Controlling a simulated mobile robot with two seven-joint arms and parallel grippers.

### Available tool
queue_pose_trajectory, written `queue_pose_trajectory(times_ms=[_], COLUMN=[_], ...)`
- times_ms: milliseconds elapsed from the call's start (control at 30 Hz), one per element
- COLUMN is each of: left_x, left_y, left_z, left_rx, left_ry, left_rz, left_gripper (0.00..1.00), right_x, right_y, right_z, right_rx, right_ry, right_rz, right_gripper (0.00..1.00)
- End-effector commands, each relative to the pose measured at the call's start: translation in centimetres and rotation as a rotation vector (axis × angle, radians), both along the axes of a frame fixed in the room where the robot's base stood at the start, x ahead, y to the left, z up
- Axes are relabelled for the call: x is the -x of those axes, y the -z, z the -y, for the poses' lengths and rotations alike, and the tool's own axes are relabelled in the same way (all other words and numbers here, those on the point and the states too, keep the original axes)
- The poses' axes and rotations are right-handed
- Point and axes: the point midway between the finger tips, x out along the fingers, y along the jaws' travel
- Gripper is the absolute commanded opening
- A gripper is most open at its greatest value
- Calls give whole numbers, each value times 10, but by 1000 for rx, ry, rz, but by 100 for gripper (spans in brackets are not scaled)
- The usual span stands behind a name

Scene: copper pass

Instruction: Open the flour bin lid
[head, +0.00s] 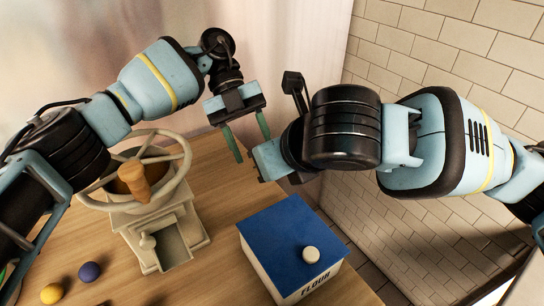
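The flour bin (315,285) is a cream box marked FLOUR, standing at the right end of the wooden table. Its blue lid (288,234) lies flat and closed on top, with a round cream knob (311,254) near the front right. My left gripper (249,146) hangs above and behind the bin, pointing down, with its two green fingers apart and nothing between them. My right gripper (262,162) is beyond the bin's back edge, turned away behind its own wrist. Its fingers are mostly hidden, so its opening does not show.
A yellow ball (52,293) and a dark blue ball (90,272) lie at front left. A tiled wall (420,58) rises on the right. Bare tabletop (218,270) separates grinder and bin.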

Motion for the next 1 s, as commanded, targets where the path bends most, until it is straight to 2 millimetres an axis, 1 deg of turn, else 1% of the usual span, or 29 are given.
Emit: queue_pose_trajectory(times_ms=[67,167,267,500,633,800,1000], left_x=[0,0,0,0,0,0,0], left_y=[-2,-9,-24,-68,-86,-98,-100], left_z=[0,0,0,0,0,0,0], left_rx=[0,0,2,2,-2,-1,-1], left_ry=[0,0,0,0,0,-1,-1], left_rz=[0,1,3,3,3,0,0], left_gripper=[48,48,48,48,48,48,48], right_x=[0,0,0,0,0,0,0], right_y=[0,0,0,0,0,0,0], right_z=[0,0,0,0,0,0,0], right_rx=[0,0,0,0,0,0,0], right_ry=[0,0,0,0,0,0,0], right_rz=[0,0,0,0,0,0,0], right_gripper=[0,0,0,0,0,0,0])
